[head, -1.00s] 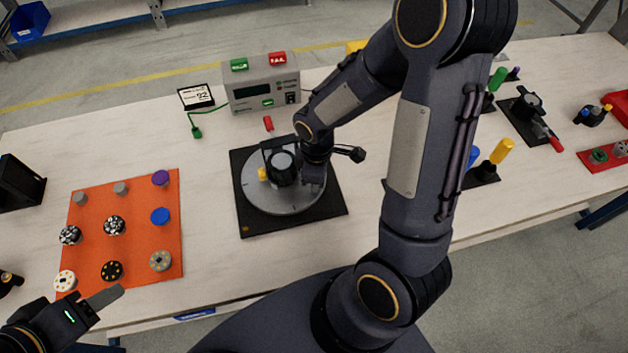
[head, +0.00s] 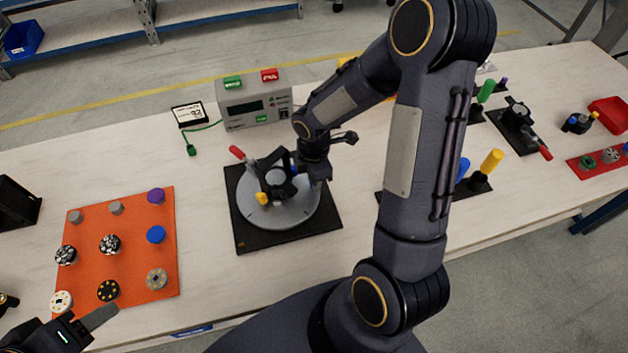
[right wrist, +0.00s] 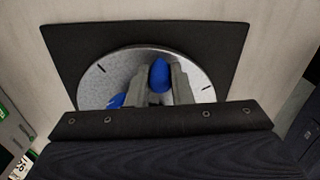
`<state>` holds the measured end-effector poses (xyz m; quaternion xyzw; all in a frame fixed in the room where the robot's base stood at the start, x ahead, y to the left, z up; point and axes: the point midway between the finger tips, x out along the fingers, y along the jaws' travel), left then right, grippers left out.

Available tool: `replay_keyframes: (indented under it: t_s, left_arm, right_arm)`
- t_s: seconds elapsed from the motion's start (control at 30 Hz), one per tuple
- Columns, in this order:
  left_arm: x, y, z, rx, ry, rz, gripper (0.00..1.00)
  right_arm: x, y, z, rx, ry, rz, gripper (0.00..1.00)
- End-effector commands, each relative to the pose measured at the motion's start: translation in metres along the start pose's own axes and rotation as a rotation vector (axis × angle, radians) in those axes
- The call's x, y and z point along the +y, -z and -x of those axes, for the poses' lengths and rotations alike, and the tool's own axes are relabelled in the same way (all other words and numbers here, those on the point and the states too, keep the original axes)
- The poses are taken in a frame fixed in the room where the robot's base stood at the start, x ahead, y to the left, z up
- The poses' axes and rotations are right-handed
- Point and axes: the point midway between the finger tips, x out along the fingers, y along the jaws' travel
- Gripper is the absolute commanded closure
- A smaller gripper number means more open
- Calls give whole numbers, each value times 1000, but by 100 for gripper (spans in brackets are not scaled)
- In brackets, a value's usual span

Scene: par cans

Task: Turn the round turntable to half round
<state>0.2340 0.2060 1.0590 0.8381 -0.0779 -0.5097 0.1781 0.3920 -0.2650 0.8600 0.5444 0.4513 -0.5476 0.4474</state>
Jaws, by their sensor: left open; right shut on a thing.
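The round grey turntable (head: 250,212) sits on a black square base (head: 243,238) in the middle of the table. On it are a dark central part with black arms (head: 277,180), a yellow knob (head: 262,198) towards the near left, and a red-tipped handle (head: 238,152) pointing to the far left. My right gripper (head: 312,178) is low over the turntable's right side. The right wrist view shows its fingers shut on a blue knob (right wrist: 158,76); a second blue part (right wrist: 116,101) shows beside them. My left gripper (head: 98,320) is open, near the front left table edge.
An orange mat (head: 130,236) with several round pieces lies left. A grey control box (head: 254,104) and small display (head: 188,115) stand behind the turntable. Coloured handles, a black fixture (head: 517,122) and a red tray (head: 610,114) are at right.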

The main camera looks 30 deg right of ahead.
Motion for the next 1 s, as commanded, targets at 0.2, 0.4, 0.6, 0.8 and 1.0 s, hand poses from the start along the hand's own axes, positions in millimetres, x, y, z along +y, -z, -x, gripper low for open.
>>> replay_keyframes:
  t_s: [0.2, 0.4, 0.6, 0.8, 1.0]
  left_arm:
    - [2, 2, 5, 0, 0, 0, 50]
    - [4, 4, 8, 0, 0, 0, 50]
    - [5, 6, 11, 0, 0, 0, 50]
    - [7, 7, 14, 0, 0, 0, 50]
    - [8, 9, 18, 0, 0, 0, 50]
  right_arm:
    - [11, -3, 2, -1, -1, 106, 100]
    - [20, -4, 2, -1, -1, 206, 100]
    - [29, -5, 2, -2, -1, 307, 100]
    - [38, -4, 2, -2, 0, 407, 100]
    - [47, -3, 2, -3, 0, 508, 100]
